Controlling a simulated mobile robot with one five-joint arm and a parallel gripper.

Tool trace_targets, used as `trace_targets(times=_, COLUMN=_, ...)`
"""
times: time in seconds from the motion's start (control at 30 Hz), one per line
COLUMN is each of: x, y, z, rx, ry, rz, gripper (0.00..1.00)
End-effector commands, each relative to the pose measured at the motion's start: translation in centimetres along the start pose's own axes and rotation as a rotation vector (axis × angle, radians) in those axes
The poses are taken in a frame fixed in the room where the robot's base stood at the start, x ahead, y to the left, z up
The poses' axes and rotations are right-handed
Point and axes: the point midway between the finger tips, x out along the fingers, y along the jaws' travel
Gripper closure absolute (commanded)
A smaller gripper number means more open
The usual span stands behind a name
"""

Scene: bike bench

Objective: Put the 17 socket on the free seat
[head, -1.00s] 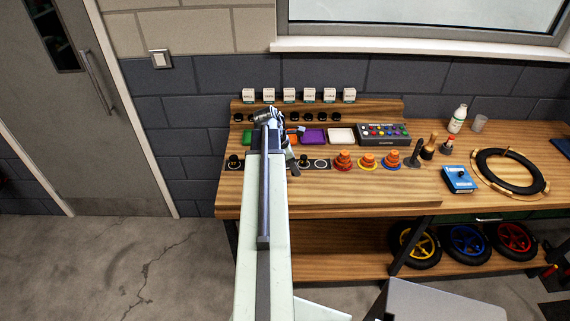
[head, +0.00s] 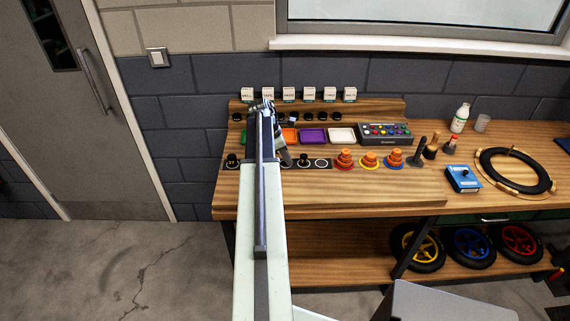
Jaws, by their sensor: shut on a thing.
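The dark socket strip (head: 312,168) lies along the front of the raised wooden board. A black socket (head: 232,160) stands at its left end, and another black socket (head: 304,159) stands right of my gripper. My gripper (head: 286,162) points down over the strip, left of that second socket. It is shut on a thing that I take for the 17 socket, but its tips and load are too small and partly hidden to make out. My arm hides part of the strip.
Coloured trays, including a purple tray (head: 313,135) and a white tray (head: 342,135), lie behind the strip. A button box (head: 386,133) stands at their right. Stacked orange cones (head: 344,159) stand right of the ring seat. Small white boxes (head: 289,94) line the back ledge.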

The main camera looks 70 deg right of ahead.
Motion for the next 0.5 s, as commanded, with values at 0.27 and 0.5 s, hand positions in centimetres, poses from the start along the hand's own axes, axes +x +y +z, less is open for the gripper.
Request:
trace_targets(times=0.27, x=0.12, y=0.0, z=-0.11, rx=-0.001, ry=0.0, rz=0.0, gripper=0.71)
trace_targets(times=0.5, x=0.07, y=0.01, z=-0.12, rx=-0.001, ry=0.0, rz=0.001, gripper=0.57)
